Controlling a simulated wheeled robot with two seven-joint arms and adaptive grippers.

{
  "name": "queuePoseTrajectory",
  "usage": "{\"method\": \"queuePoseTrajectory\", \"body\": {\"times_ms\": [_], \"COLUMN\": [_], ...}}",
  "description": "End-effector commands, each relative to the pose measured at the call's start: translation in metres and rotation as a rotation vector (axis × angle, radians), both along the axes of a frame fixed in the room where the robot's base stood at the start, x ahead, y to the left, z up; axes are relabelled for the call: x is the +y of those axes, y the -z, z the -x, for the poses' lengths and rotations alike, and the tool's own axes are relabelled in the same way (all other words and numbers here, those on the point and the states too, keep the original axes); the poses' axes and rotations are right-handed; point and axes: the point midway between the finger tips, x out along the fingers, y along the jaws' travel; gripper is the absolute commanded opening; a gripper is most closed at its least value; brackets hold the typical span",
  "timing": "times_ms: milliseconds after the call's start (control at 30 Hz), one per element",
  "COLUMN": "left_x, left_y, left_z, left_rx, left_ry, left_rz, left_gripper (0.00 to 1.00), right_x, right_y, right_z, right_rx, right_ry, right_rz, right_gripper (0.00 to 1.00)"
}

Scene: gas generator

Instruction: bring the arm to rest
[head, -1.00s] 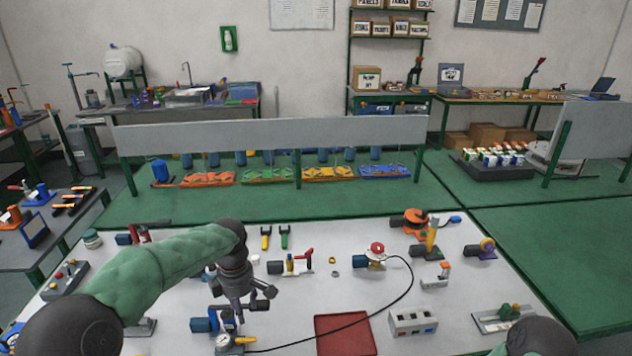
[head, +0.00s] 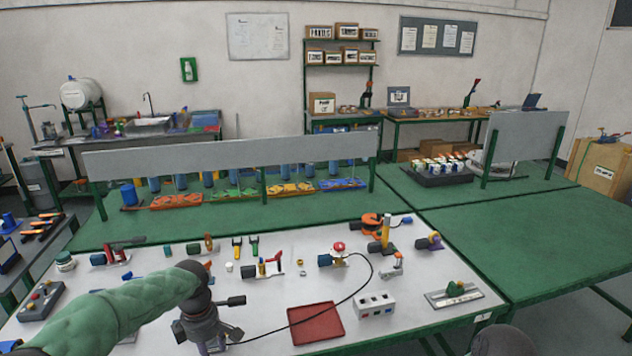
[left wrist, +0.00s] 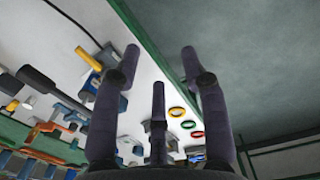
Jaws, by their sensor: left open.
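My left arm (head: 130,305) comes in from the lower left in the head view, in a green sleeve. Its dark three-fingered gripper (head: 212,325) is over the near part of the white tabletop, left of the red tray, and part of it is cut off by the bottom edge. In the left wrist view the gripper (left wrist: 160,62) has its fingers spread apart with nothing between them. My right gripper does not show; only a dark rounded part of mine is at the bottom right of the head view.
The white table (head: 255,290) holds a red tray (head: 315,324), a grey socket box (head: 374,305), a black cable (head: 350,292) and a grey plate (head: 455,295) with a green knob. Several small tools stand behind. The green table (head: 540,245) at right is clear.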

Motion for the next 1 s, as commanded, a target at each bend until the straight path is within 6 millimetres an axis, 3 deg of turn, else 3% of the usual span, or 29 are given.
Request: {"method": "queuePoseTrajectory", "body": {"times_ms": [267, 567, 800, 1000], "left_x": [-0.023, -0.064, -0.114, -0.143], "left_y": [0.051, 0.137, 0.233, 0.290], "left_z": [0.003, 0.025, 0.084, 0.153], "left_rx": [-0.004, -0.038, -0.131, -0.224], "left_ry": [0.185, 0.502, 0.886, 1.179], "left_rz": [0.055, 0.157, 0.257, 0.279], "left_gripper": [0.44, 0.44, 0.44, 0.44], "right_x": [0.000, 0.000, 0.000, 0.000], "right_y": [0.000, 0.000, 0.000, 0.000], "right_z": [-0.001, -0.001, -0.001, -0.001], "right_rx": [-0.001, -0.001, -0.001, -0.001], "right_ry": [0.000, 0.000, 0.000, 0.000], "right_rz": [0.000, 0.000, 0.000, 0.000], "right_gripper": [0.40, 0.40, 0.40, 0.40]}}
